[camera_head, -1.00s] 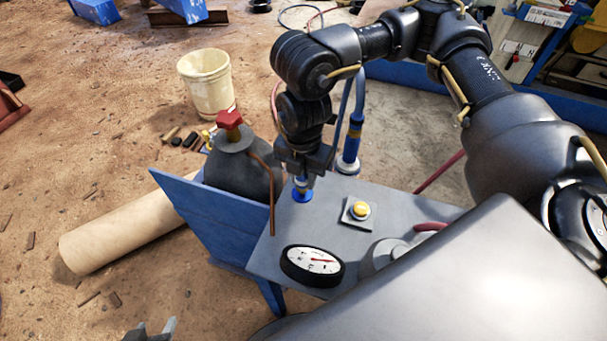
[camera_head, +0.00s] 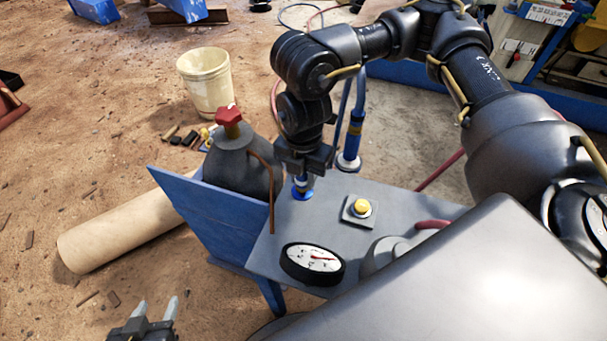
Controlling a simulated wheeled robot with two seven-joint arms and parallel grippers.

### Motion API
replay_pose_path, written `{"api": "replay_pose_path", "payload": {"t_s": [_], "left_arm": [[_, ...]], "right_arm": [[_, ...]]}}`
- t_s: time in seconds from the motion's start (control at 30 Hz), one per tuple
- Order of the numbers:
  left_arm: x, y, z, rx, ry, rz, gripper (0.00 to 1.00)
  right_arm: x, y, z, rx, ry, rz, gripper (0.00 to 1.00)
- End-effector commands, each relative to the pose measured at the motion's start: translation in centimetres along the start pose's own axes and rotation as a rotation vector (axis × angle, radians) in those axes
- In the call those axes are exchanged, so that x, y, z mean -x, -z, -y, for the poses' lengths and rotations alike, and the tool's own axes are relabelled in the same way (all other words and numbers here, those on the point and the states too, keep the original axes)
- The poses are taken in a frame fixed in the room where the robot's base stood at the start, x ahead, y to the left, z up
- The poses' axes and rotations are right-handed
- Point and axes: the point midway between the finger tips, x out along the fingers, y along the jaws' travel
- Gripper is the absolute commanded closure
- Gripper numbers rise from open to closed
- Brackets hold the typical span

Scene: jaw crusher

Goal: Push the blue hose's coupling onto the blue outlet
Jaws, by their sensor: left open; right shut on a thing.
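My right gripper (camera_head: 305,172) points down over the far left part of the grey panel (camera_head: 280,225). It is shut on a small metal coupling (camera_head: 302,183), which is mostly hidden by the jaws. The coupling stands directly above the blue outlet (camera_head: 301,195), a blue ring on the panel; I cannot tell whether it is fully seated. Blue hose (camera_head: 345,95) runs behind my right wrist; its link to the coupling is hidden. My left gripper (camera_head: 156,306) is open and empty at the bottom left, over the ground, well away from the panel.
A yellow button (camera_head: 361,208) and a round gauge (camera_head: 313,264) are on the panel. A dark tank with a red cap (camera_head: 229,115) and copper pipe (camera_head: 263,165) is close left of my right gripper.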

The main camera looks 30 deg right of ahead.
Motion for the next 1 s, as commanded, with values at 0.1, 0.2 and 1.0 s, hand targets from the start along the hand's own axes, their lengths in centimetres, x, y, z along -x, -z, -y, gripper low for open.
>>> {"api": "replay_pose_path", "payload": {"t_s": [0.1, 0.2, 1.0], "left_arm": [[0.0, -0.02, 0.0, -0.001, 0.0, 0.001, 0.51], [0.0, -0.03, 0.01, -0.001, 0.0, 0.001, 0.51], [0.35, 0.42, 0.15, 0.0, 0.001, 0.001, 0.51]], "right_arm": [[0.01, 0.0, 0.0, 0.0, 0.0, 0.0, 0.93], [0.01, 0.0, 0.0, 0.0, 0.0, 0.0, 0.93], [0.01, -0.15, 0.02, 0.0, 0.006, 0.001, 0.94]]}}
